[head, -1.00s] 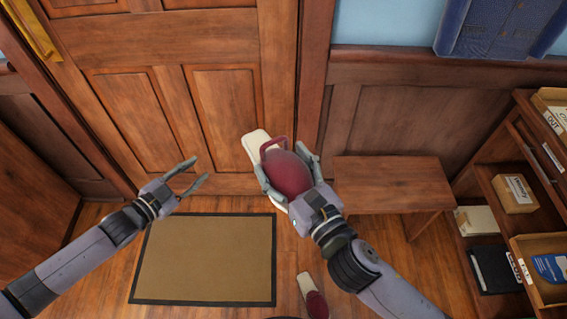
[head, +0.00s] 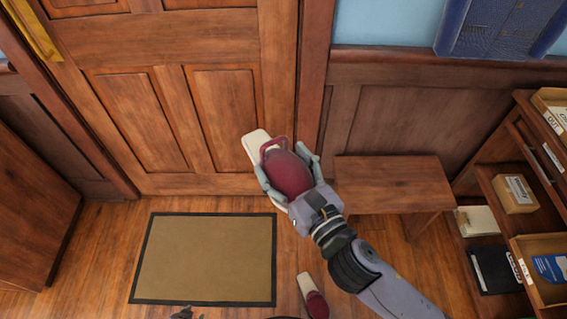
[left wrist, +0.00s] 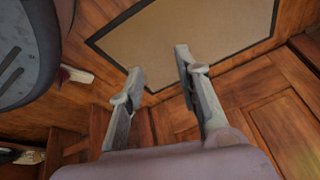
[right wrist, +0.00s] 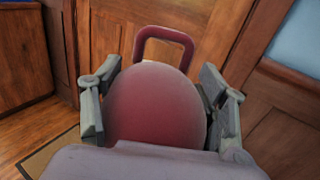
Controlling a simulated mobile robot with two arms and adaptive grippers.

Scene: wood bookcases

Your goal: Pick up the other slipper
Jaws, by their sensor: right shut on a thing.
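My right gripper (head: 290,178) is shut on a dark red slipper (head: 289,172) with a cream sole, held up in front of the door. In the right wrist view the slipper's red toe (right wrist: 155,105) fills the space between the fingers. The other slipper (head: 315,299), also red and cream, lies on the floor right of the doormat, near the bottom edge of the head view. My left gripper (left wrist: 160,72) is open and empty; only a sliver shows at the bottom of the head view. Part of the floor slipper (left wrist: 78,74) shows left of it, beside my base.
A doormat (head: 205,260) lies in front of the wooden door (head: 165,120). A wooden bench (head: 390,180) stands at the right wall, and a shelf unit with boxes (head: 514,192) is at far right.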

